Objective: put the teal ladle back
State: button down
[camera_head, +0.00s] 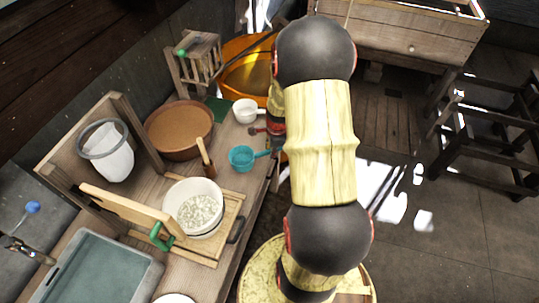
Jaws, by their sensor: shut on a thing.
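The teal ladle (242,158) is at the right edge of the wooden bench, its round bowl opening upward. Its short handle points right, toward my gripper (272,143). My gripper is mostly hidden behind my own arm, with only dark and reddish parts showing beside the handle. It is shut on the ladle's handle, though the contact itself is hard to see. I cannot tell whether the bowl touches the bench or hangs just above it.
A brown basin (179,130), a wooden-handled brush (206,158) and a white pot (194,207) stand to the left. An orange tub (246,78) is behind. A grey tray (98,270) is front left.

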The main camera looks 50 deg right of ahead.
jog(key=w+d+f+b, duration=0.1)
jog(key=w+d+f, duration=0.2)
jog(key=f, duration=0.6)
jog(key=shift+w+d+f, duration=0.15)
jog(key=shift+w+d, duration=0.25)
jog(key=shift+d, duration=0.15)
jog(key=shift+f, duration=0.15)
jog(key=c, duration=1.7)
grip_release()
jog(key=shift+c, duration=0.2)
